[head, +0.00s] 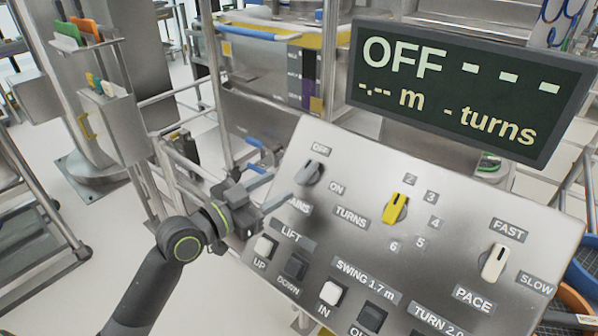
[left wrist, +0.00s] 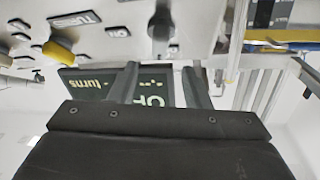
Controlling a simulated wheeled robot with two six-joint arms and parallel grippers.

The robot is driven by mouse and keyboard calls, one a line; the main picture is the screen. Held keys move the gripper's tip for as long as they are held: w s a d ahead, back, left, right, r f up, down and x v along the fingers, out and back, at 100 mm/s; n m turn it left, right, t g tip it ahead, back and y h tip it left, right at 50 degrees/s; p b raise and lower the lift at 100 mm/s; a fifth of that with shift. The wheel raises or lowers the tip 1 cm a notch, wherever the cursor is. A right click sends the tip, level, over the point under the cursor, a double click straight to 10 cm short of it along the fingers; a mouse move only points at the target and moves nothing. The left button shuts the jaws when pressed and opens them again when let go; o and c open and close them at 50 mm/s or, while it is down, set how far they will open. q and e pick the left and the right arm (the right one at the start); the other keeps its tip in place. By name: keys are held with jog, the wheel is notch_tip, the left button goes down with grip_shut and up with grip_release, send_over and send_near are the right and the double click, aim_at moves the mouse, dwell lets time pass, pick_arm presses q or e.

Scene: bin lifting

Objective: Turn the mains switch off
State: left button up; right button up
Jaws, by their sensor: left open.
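The mains switch (head: 311,173) is a grey knob at the upper left of the sloping metal panel (head: 455,215). Its OFF label (head: 321,150) is above it and its ON label (head: 337,188) is at its lower right. The knob appears to point toward OFF. The display (head: 470,90) reads OFF, with dashes beside it. My left gripper (head: 281,188) is open and empty, just left of the knob and apart from it. In the left wrist view the grey knob (left wrist: 161,28) stands beyond the two open fingers (left wrist: 160,85). My right gripper is not in view.
The panel also carries a yellow turns knob (head: 395,208), a white pace knob (head: 494,262), and lift buttons (head: 265,246) close below my left gripper. Swing buttons (head: 331,293) sit lower down. Metal frames and rails stand behind and to the left.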

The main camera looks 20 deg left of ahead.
aim_at(302, 173)
pick_arm(q)
jog(key=p+x, duration=0.1)
jog(key=x, duration=0.6)
jog(key=shift+w+d, duration=0.1)
jog(key=shift+w, duration=0.15)
grip_shut()
jog(key=n+p, duration=0.1)
jog(key=n+y+p, duration=0.1)
jog(key=shift+d+r+t+p, duration=0.1)
jog(key=shift+r+t+p, duration=0.15)
jog(key=shift+t+p, duration=0.15)
jog(key=shift+f+n+t+y+p, duration=0.1)
jog(key=shift+n+t+y+p, duration=0.2)
jog(key=shift+n+y+p, duration=0.5)
jog(key=shift+f+n, duration=0.1)
jog(key=shift+n, duration=0.3)
